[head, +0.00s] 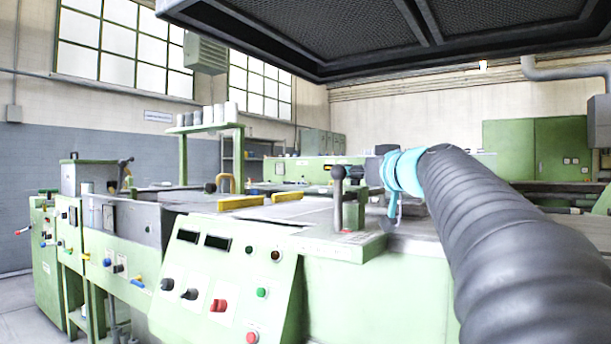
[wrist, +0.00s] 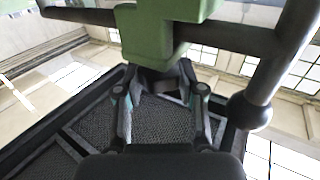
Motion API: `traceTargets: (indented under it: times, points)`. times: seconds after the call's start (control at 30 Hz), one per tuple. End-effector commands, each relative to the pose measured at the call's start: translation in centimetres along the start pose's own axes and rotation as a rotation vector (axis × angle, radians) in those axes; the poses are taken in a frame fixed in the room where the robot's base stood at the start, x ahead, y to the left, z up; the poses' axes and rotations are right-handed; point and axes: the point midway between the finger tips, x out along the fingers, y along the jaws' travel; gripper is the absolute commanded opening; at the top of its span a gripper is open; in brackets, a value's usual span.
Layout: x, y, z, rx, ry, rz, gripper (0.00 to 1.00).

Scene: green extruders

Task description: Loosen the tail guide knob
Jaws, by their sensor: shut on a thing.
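In the wrist view my gripper (wrist: 160,84) is shut on a dark knob (wrist: 158,88), which I take to be the tail guide knob. It sits against a green block (wrist: 160,40), one finger on each side of it. Much of the knob is hidden by the fingers and the block. In the head view my gripper (head: 370,168) is at the green post (head: 354,212) on the machine top, at the end of my arm with cyan joints. The knob cannot be made out there.
A lever with a black ball (head: 338,173) stands just left of my gripper; the ball also shows in the wrist view (wrist: 249,112). A dark mesh hood (head: 430,25) hangs overhead. Yellow bars (head: 241,202) lie on the machine top. A control panel (head: 222,285) faces the front.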

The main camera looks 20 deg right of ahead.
Motion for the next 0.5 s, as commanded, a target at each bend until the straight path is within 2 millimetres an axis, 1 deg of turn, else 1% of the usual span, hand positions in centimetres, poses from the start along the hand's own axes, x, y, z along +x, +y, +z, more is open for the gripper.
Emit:
traceTargets:
  times: [0.03, 0.13, 0.5]
  points:
    - [0.0, 0.15, 0.31, 0.0, 0.001, -0.025, 0.04]
    - [0.02, 0.24, 0.37, -0.001, 0.0, -0.093, 0.04]
    - [0.09, 0.36, -0.09, 0.0, 0.0, -0.433, 0.04]
